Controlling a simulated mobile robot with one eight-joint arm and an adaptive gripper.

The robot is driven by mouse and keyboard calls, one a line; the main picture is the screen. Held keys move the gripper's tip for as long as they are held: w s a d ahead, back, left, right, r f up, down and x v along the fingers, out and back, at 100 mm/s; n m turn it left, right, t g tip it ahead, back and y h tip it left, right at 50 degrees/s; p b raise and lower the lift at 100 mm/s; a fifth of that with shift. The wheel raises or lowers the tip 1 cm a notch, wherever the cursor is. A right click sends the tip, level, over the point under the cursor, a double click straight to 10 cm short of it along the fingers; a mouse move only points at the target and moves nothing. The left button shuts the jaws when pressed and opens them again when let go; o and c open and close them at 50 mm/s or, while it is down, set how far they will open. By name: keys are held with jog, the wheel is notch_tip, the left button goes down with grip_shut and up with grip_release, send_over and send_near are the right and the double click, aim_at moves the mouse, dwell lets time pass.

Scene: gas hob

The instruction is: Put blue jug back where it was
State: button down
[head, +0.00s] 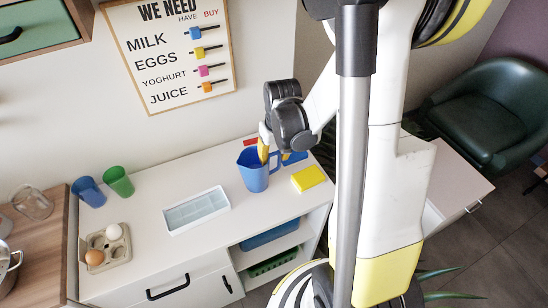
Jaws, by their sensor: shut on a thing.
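One yellow finger shows at the jug's mouth; the other finger is hard to see. I cannot tell whether the jug's base touches the counter.
A yellow block (308,178) lies right of the jug. A pale ice tray (196,210) lies to its left. Blue cup (88,191), green cup (118,181) and egg carton (106,246) stand farther left. Counter between ice tray and wall is clear.

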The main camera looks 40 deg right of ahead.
jog(key=shift+f, duration=0.2)
jog(key=c, duration=0.9)
grip_release()
jog(key=shift+r, duration=0.1)
jog(key=shift+r, duration=0.1)
notch_tip(320, 180, up, 11)
jog(key=s+p, duration=0.1)
jog(key=p, duration=0.3)
jog(key=s+a+r+t, duration=0.2)
jog(key=a+r, duration=0.2)
jog(key=s+a+r+n+t, duration=0.1)
jog(key=s+a+r, duration=0.2)
jog(key=a+r, duration=0.1)
jog(key=s+a+r+n+t, duration=0.1)
jog(key=s+a+r+t, duration=0.1)
jog(key=a+r, duration=0.2)
jog(key=shift+s+a+r+t+p, duration=0.1)
jog(key=shift+s+a+t+p, duration=0.1)
jog(key=shift+a, duration=0.3)
jog(key=shift+s+a+r+t+p, duration=0.1)
jog(key=shift+a+p, duration=0.05)
jog(key=shift+a, duration=0.35)
